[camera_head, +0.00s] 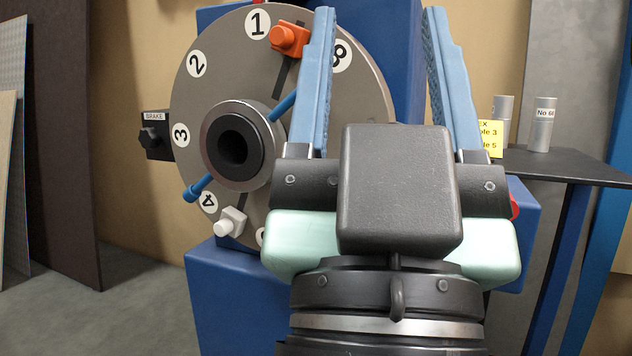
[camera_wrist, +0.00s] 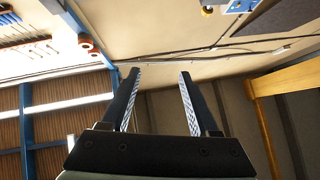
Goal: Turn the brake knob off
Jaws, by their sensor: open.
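The brake knob (camera_head: 150,137) is a small black knob on a dark box labelled BRAKE, at the left edge of the large grey numbered disc (camera_head: 225,82) in the head view. My gripper (camera_head: 380,15) is in front of the disc's right side, pointing up, to the right of the knob and well apart from it. Its two blue fingers are wide apart with nothing between them. In the wrist view the fingers (camera_wrist: 160,72) are also apart and empty, and the knob is not in that view. My gripper hides the lower right of the disc.
The disc carries an orange clamp (camera_head: 289,38), a white clamp (camera_head: 231,221) and a blue rod with a black hub. A blue base (camera_head: 230,305) stands below. A dark table (camera_head: 570,165) with metal cylinders (camera_head: 542,125) is at right. Floor at left is clear; brown panels stand farther left.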

